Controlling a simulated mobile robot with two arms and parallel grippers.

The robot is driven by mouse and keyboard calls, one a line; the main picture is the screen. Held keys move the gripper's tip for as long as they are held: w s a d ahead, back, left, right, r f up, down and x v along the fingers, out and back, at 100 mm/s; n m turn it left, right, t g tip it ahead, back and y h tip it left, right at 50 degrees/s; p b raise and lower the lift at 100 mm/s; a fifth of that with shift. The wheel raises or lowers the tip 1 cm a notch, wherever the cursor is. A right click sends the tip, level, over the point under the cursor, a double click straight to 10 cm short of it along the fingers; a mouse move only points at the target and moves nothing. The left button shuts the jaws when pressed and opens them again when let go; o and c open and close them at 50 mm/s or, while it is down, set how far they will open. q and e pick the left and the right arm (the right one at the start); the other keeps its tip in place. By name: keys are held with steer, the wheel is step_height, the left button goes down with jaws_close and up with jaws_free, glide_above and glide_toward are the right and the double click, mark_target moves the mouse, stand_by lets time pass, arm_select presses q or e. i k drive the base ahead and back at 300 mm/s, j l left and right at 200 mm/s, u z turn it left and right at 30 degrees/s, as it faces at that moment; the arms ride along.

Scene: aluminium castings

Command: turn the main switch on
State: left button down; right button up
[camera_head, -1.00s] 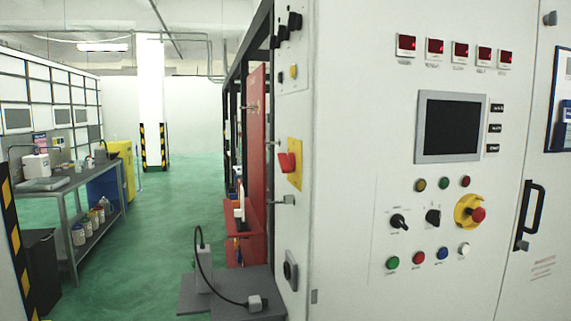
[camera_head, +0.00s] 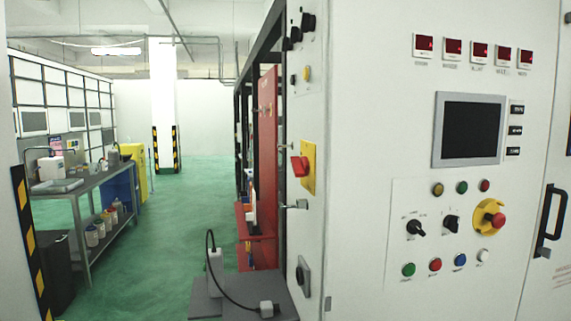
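A red rotary switch handle (camera_head: 300,166) sits on a yellow plate (camera_head: 309,165) on the left side face of the white control cabinet (camera_head: 365,110); it looks like the main switch. I see its side at a steep angle, so I cannot read its on or off marking. The cabinet front carries two black selector knobs (camera_head: 415,228), a red emergency stop on a yellow ring (camera_head: 490,217) and several coloured buttons. Neither of my grippers is in view.
A grey ledge (camera_head: 240,298) with a cabled device (camera_head: 214,268) juts out below the switch. A red frame (camera_head: 265,150) stands behind the cabinet's left side. The green floor (camera_head: 180,220) is clear to the left, before a grey workbench (camera_head: 85,195). A striped post (camera_head: 30,245) is at far left.

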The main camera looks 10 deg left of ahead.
mark_target(300, 166)
steer(key=i+j+u, duration=0.1)
steer(key=u, duration=0.3)
steer(key=i+u, duration=0.55)
steer(key=u, duration=0.25)
steer(key=i+u, duration=0.2)
steer(key=u, duration=0.15)
steer(key=i+j+u, duration=0.1)
steer(key=i+u, duration=0.2)
steer(key=i, duration=0.4)
steer(key=i+u, duration=0.3)
steer(key=i, duration=0.4)
steer(key=i+z, duration=0.15)
steer(key=z, duration=0.25)
steer(key=i+z, duration=0.15)
steer(key=z, duration=0.3)
steer(key=i+j+z, duration=0.1)
steer(key=z, duration=0.3)
steer(key=i+j+z, duration=0.15)
steer(key=z, duration=0.25)
steer(key=i+j+z, duration=0.1)
steer(key=z, duration=0.35)
steer(key=k+j, duration=0.05)
steer(key=j, duration=0.05)
